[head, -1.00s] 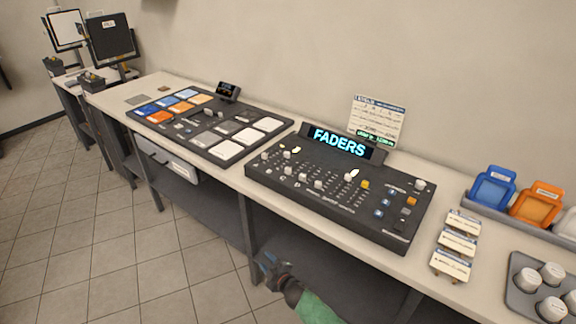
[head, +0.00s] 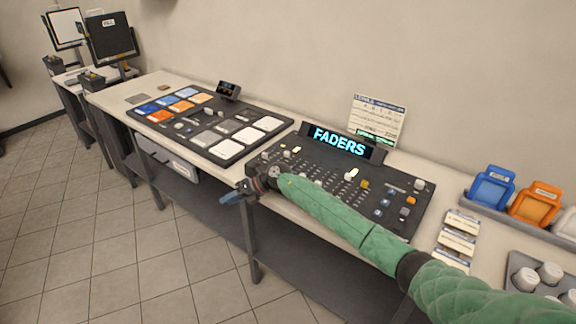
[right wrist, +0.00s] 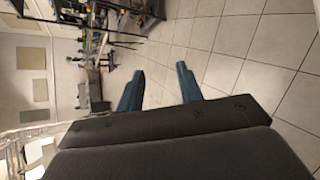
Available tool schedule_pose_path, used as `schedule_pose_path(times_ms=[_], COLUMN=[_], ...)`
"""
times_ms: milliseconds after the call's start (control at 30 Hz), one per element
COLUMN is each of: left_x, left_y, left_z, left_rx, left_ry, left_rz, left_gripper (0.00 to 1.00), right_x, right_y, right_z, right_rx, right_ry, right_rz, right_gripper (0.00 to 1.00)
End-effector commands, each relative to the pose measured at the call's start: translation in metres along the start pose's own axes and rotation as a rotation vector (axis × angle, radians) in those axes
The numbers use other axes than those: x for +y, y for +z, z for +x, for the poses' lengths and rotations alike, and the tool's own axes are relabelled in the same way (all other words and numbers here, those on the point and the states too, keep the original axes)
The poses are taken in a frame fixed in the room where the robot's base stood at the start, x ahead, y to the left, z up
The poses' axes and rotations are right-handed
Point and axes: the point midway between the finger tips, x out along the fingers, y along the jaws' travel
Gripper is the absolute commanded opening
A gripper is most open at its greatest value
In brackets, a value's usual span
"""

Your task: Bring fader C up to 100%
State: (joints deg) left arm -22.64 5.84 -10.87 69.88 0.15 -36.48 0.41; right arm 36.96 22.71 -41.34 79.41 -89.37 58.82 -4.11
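The dark fader console (head: 325,170) lies on the long table, with a lit display (head: 339,140) reading "FADERS" at its back. Several slider caps show on it, including a white cap (head: 352,174) and a yellow cap (head: 365,184). My right forearm crosses in front of the console and hides part of its lower rows. The fader labels are too small to read, so I cannot tell which is C. My right gripper (head: 238,195) is at the console's front left, out past the table edge and touching nothing. In the right wrist view (right wrist: 160,88) its fingers are apart and empty. My left gripper is not shown.
A pad console (head: 215,125) lies to the left. A printed card (head: 376,120) stands behind the display. Label cards (head: 458,240), blue (head: 491,188) and orange (head: 537,204) holders and a tray of white pots (head: 525,279) are on the right. The floor in front is clear.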

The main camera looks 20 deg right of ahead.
Motion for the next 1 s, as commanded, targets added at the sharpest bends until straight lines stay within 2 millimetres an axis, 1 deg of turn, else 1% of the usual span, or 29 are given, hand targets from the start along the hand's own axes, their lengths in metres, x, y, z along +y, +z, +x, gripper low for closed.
schedule_pose_path(times_ms=[33, 167, 267, 300, 367, 400, 500, 600, 700, 767, 833, 933, 967, 1000], left_x=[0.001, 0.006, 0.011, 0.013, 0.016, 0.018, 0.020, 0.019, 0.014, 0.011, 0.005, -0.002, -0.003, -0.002], left_y=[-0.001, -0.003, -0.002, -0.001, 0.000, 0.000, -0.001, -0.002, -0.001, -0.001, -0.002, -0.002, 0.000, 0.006], left_z=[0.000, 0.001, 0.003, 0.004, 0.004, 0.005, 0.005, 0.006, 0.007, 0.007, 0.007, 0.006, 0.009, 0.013], left_rx=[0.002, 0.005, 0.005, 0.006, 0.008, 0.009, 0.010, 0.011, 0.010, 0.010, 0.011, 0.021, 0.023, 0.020], left_ry=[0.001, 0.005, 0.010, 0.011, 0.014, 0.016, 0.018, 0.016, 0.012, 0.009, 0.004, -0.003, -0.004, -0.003], left_rz=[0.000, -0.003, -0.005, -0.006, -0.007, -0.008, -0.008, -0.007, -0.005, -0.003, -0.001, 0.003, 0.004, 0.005], left_gripper=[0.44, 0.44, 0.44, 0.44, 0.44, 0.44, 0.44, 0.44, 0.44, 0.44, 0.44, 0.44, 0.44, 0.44], right_x=[-0.004, -0.020, -0.032, -0.037, -0.043, -0.046, -0.052, -0.053, -0.054, -0.054, -0.055, -0.058, -0.060, -0.062], right_y=[0.010, 0.025, 0.040, 0.047, 0.057, 0.064, 0.079, 0.090, 0.097, 0.098, 0.098, 0.096, 0.095, 0.093], right_z=[-0.013, -0.047, -0.082, -0.098, -0.123, -0.140, -0.181, -0.213, -0.233, -0.239, -0.241, -0.239, -0.238, -0.236], right_rx=[0.054, 0.214, 0.331, 0.376, 0.442, 0.482, 0.570, 0.631, 0.667, 0.678, 0.685, 0.686, 0.686, 0.686], right_ry=[-0.055, -0.213, -0.346, -0.401, -0.486, -0.540, -0.663, -0.755, -0.812, -0.829, -0.837, -0.838, -0.837, -0.836], right_rz=[-0.046, -0.143, -0.197, -0.212, -0.230, -0.238, -0.243, -0.238, -0.230, -0.227, -0.224, -0.224, -0.223, -0.223], right_gripper=[0.36, 0.36, 0.36, 0.36, 0.36, 0.36, 0.36, 0.36, 0.36, 0.36, 0.36, 0.36, 0.36, 0.36])
